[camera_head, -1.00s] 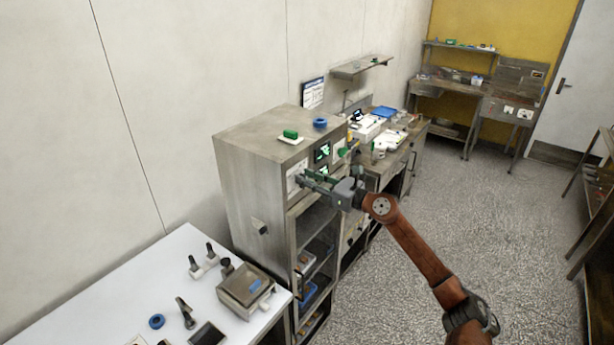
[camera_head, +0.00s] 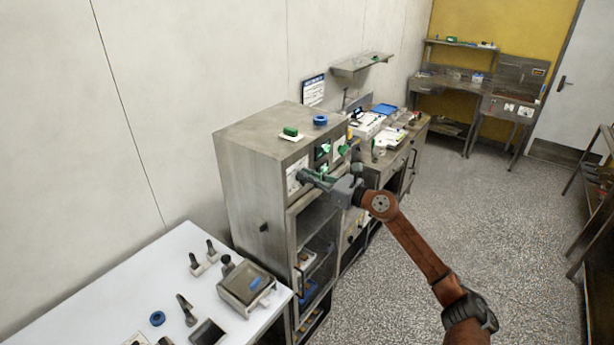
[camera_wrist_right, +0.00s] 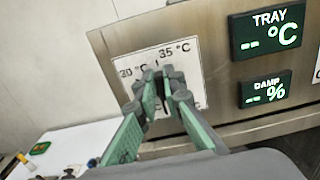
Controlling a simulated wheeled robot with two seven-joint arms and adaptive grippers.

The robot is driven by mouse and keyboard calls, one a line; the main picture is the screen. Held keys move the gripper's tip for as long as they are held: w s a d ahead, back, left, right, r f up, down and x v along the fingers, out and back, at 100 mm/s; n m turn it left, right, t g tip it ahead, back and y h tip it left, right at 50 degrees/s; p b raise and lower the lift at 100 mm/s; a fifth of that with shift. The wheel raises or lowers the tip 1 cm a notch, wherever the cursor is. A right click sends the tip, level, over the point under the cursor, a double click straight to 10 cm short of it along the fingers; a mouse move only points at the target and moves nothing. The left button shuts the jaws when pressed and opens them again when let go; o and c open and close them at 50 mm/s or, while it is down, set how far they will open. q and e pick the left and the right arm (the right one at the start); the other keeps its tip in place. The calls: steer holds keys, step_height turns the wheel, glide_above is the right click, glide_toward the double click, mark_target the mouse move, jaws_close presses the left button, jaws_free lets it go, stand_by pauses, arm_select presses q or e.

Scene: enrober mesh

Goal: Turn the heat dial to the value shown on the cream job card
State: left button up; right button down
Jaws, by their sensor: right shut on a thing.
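My right gripper (camera_head: 308,178) reaches the front of the steel cabinet from the right. In the right wrist view its green-sided fingers (camera_wrist_right: 161,82) are shut on the heat dial, which they almost wholly hide. A white dial plate (camera_wrist_right: 128,61) shows behind them, with "30 °C" to the left of the fingertips and "35 °C" just above them. The dial's pointer cannot be made out. The plate also shows in the head view (camera_head: 292,181). I cannot make out a cream job card. My left gripper is not in view.
A green block and a blue ring (camera_head: 320,120) lie on the cabinet top (camera_head: 262,131). A white table (camera_head: 120,290) stands at the lower left.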

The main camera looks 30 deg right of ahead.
steer(key=shift+d, duration=0.1)
steer(key=shift+w+d+f+m+p, duration=0.15)
steer(key=shift+d+m+p, duration=0.15)
steer(key=shift+m+p, duration=1.2)
steer(key=shift+w+d+f+m+p, duration=0.2)
steer(key=shift+m+p, duration=0.25)
steer(key=shift+m, duration=2)
steer(key=shift+d+f+m+p, duration=0.1)
steer(key=shift+d+m+p, duration=0.25)
steer(key=shift+m+p, duration=1.15)
steer(key=shift+m+b, duration=0.45)
steer(key=shift+m, duration=0.1)
steer(key=c, duration=2)
jaws_free()
steer(key=shift+c, duration=0.2)
